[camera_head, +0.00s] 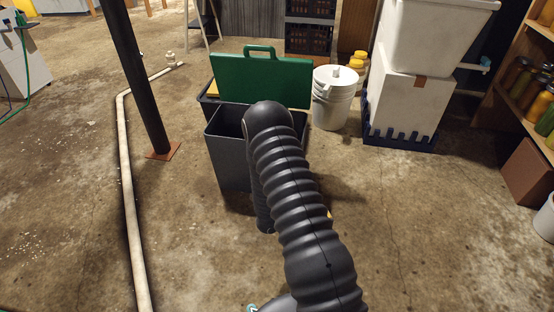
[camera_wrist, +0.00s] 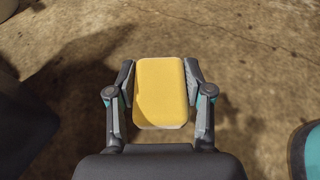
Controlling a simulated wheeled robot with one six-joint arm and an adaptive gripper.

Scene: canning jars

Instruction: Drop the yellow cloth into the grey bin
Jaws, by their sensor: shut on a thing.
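The yellow cloth (camera_wrist: 160,92) is a folded, rounded block between the two fingers of my gripper (camera_wrist: 160,80) in the wrist view. My gripper is shut on it, and bare floor shows beyond it. In the head view my arm hides the gripper and most of the cloth; only a small yellow patch (camera_head: 329,214) shows at the arm's right edge. The grey bin (camera_head: 228,163) stands upright on the floor with an open top. My arm passes in front of its right part, and the yellow patch appears lower right of the bin, outside it.
A green panel with a handle (camera_head: 260,82) stands upright behind the bin opening. A white bucket (camera_head: 333,112) and stacked white tubs (camera_head: 407,104) stand to the right. A black post (camera_head: 143,85) and a pale pipe (camera_head: 130,190) are left. Floor (camera_head: 440,235) at right is clear.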

